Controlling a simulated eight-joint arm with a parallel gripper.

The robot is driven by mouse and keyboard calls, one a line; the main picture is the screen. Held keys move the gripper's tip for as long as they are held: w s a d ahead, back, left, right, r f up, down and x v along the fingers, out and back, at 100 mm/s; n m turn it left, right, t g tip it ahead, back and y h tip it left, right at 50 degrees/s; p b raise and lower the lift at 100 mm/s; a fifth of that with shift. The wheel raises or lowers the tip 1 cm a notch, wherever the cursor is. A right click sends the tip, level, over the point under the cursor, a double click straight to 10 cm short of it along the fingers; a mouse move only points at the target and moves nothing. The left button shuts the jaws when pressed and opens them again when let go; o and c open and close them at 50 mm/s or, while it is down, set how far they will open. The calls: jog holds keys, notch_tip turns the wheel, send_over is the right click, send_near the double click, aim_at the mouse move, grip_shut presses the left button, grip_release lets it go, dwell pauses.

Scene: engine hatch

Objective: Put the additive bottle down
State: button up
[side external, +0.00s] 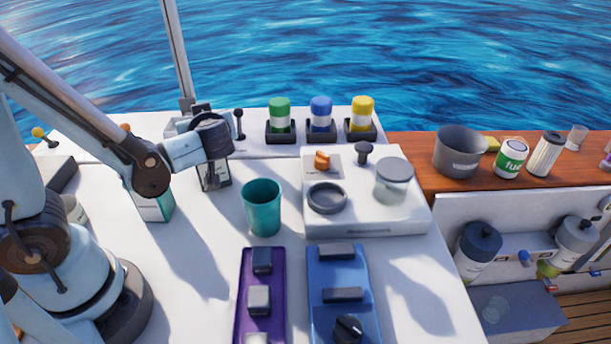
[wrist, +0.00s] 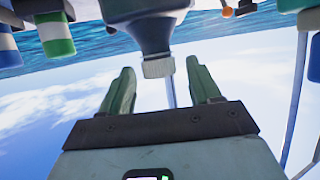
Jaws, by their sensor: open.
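A dark grey-blue bottle with a pale ribbed cap, which looks like the additive bottle (wrist: 152,32), is at the top middle of the wrist view, where the scene appears upside down. My gripper (wrist: 161,70) is open, with its green fingers spread to either side of the cap end. I cannot tell whether a finger touches it. In the side view my gripper's dark end hangs over the back left of the white top. A dark item with a white label (side external: 215,178) shows just below it, probably the same bottle, partly hidden. Its base is hard to make out.
A teal cup (side external: 262,208) stands right of the gripper. A white raised panel (side external: 385,222) carries a ring and a clear jar. Green, blue and yellow-capped containers (side external: 321,115) stand behind. Purple (side external: 240,300) and blue trays (side external: 365,305) lie in front.

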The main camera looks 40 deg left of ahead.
jog(key=s+d+r+m+t+h, duration=0.1)
jog(key=s+d+m+t+h, duration=0.1)
jog(key=d+m+h, duration=1)
jog(key=shift+s+r+m, duration=0.15)
jog(key=shift+m, duration=0.65)
